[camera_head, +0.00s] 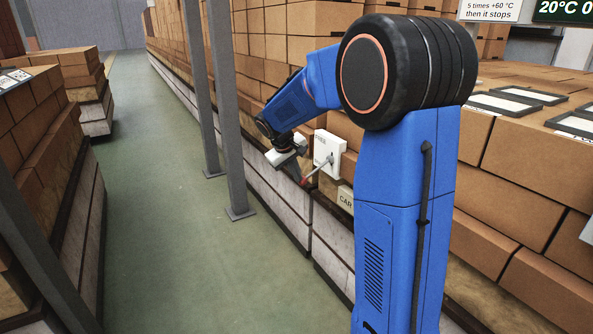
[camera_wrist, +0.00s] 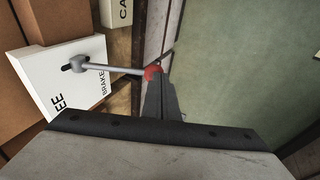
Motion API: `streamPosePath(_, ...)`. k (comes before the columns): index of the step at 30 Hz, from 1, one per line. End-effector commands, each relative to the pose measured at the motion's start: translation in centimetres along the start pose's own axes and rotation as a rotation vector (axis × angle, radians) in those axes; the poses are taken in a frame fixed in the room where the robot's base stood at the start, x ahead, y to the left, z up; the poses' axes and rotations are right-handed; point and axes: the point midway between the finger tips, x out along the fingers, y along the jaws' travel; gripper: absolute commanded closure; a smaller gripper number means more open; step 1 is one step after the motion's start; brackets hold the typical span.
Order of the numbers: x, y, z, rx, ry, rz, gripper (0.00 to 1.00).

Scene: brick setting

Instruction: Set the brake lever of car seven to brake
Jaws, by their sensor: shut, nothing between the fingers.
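The brake lever (camera_wrist: 112,68) is a grey rod with a red knob (camera_wrist: 152,72), pivoting on a white box (camera_wrist: 82,80) marked FREE and BRAKE. In the wrist view the rod runs from its pivot past the edge with the word BRAKE, away from FREE. In the head view the lever (camera_head: 318,172) slants down and left from the box (camera_head: 330,150), its red knob (camera_head: 304,182) lowest. My gripper (camera_wrist: 160,80) is shut and empty, its fingertips right at the knob; I cannot tell whether they touch. In the head view my gripper (camera_head: 298,172) is just above the knob.
A plate reading CAR (camera_head: 345,199) is below the box, its number hidden. Stacked bricks (camera_head: 515,180) fill the car at right. Grey posts (camera_head: 228,110) stand left of my gripper, beside a clear green floor aisle (camera_head: 165,190). More bricks (camera_head: 45,140) stand at far left.

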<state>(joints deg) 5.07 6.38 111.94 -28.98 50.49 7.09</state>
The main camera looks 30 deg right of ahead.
Motion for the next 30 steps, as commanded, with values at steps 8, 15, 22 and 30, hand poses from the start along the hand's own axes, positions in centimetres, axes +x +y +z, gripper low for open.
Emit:
streamPosePath(8, 0.9, -0.3, 0.2, 0.000, -0.003, -0.001, 1.00)
streamPosePath(15, 1.1, -0.4, 0.4, -0.001, -0.008, -0.003, 1.00)
streamPosePath(22, 1.2, -0.4, 0.5, -0.001, -0.011, -0.003, 1.00)
streamPosePath(30, -1.2, 0.0, -0.1, 0.001, -0.002, -0.001, 1.00)
